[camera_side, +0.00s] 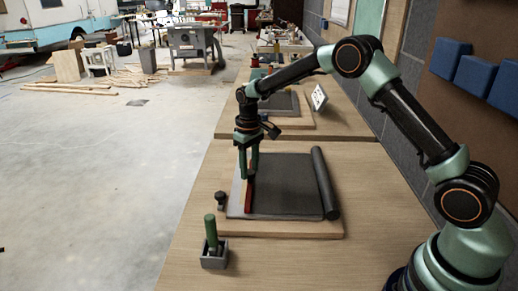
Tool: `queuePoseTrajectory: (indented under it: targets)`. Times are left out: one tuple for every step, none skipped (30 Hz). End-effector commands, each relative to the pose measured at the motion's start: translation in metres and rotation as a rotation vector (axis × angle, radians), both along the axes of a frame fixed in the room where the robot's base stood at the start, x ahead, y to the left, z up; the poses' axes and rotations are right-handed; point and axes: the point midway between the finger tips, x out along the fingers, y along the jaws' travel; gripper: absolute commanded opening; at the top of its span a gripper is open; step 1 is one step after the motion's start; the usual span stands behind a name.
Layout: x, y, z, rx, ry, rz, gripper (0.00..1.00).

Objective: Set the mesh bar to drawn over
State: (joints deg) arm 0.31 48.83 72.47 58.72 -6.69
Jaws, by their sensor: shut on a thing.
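A dark grey mesh sheet (285,185) lies spread on a wooden board (290,229), between a dark roll (325,183) at its right and a narrow red bar (249,196) near its left edge. The red bar looks like the mesh bar. My gripper (248,178) points down over the left part of the sheet and is shut on the red bar. The fingers hide the bar's far end. A strip of grey surface shows left of the bar.
A dark knob (221,200) stands at the board's left edge. A green-handled tool (211,233) stands in a small grey holder (214,257) at the front left. A second board with a grey sheet (283,104) and a white tilted panel (319,97) sit on the table behind.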

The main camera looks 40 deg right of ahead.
Motion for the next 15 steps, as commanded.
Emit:
queuePoseTrajectory:
  targets:
    - [0.006,0.008,0.0,0.0,0.0,0.005,0.0]
    - [0.009,0.011,0.0,0.0,0.001,0.005,0.0]
    - [0.013,0.014,0.0,0.0,-0.001,0.005,0.0]
    - [0.015,0.017,0.0,0.0,-0.001,0.004,0.0]
    - [0.017,0.019,0.0,0.0,0.001,0.003,0.0]
    - [0.02,0.022,0.0,0.0,0.0,0.003,0.0]
    - [0.022,0.024,0.0,0.0,0.0,0.004,0.0]
    - [0.024,0.025,0.0,0.0,0.0,0.004,0.0]
    - [0.026,0.028,0.0,0.0,0.0,0.004,0.0]
    - [0.027,0.029,0.0,0.0,0.0,0.004,0.0]
    - [0.028,0.03,0.0,0.0,0.0,0.003,0.0]
    - [0.03,0.031,0.0,0.0,-0.001,0.003,0.0]
    - [0.031,0.032,0.0,0.0,-0.001,0.002,0.0]
    - [0.031,0.032,0.0,0.0,0.0,0.002,0.0]
    - [0.032,0.033,0.001,0.0,-0.001,0.002,0.0]
